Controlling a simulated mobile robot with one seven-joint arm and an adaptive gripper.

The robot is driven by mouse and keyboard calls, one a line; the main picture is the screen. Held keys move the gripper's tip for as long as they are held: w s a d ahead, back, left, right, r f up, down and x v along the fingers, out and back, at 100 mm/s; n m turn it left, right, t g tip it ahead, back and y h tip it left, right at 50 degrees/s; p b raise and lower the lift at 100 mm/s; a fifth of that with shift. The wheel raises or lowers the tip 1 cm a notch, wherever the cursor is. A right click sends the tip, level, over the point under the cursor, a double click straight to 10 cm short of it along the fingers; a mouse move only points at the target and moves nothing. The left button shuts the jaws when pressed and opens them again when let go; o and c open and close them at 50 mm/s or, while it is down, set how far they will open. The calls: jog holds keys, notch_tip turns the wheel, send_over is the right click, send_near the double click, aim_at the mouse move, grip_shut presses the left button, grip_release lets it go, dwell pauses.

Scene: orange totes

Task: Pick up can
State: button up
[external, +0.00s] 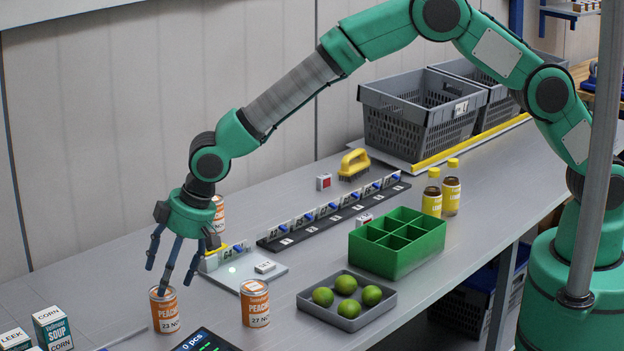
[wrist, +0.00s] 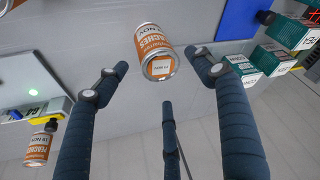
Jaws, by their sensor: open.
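Orange-and-white peach cans stand on the grey table. One can (external: 163,312) is right below my gripper (external: 172,277), at the front left. A second can (external: 255,304) stands to its right, by the lime tray. A third can (external: 219,212) shows partly behind my wrist. My gripper is open and empty, its fingers pointing down, one fingertip overlapping the near can in the external view. In the wrist view a can (wrist: 154,50) lies between and beyond the spread fingertips, apparently untouched. Another can (wrist: 38,148) is at the lower left there.
Soup cartons (external: 53,328) stand left of the near can. A display (external: 205,342) is at the front edge. A white scale (external: 243,270), lime tray (external: 347,312), green divided box (external: 397,243), and yellow-capped bottles (external: 432,192) are to the right. Grey crates (external: 420,110) stand behind.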

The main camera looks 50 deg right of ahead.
aim_at(158, 297)
jog(key=x, duration=0.3)
jog(key=shift+s+a+f, duration=0.1)
jog(key=shift+s+f, duration=0.05)
jog(key=shift+s, duration=0.05)
jog(key=shift+b+x, duration=0.3)
jog(key=shift+x, duration=0.65)
jog(key=shift+w, duration=0.1)
jog(key=shift+a, duration=0.1)
jog(key=c, duration=1.4)
jog(key=shift+r+p, duration=0.5)
jog(key=shift+r, duration=4.6)
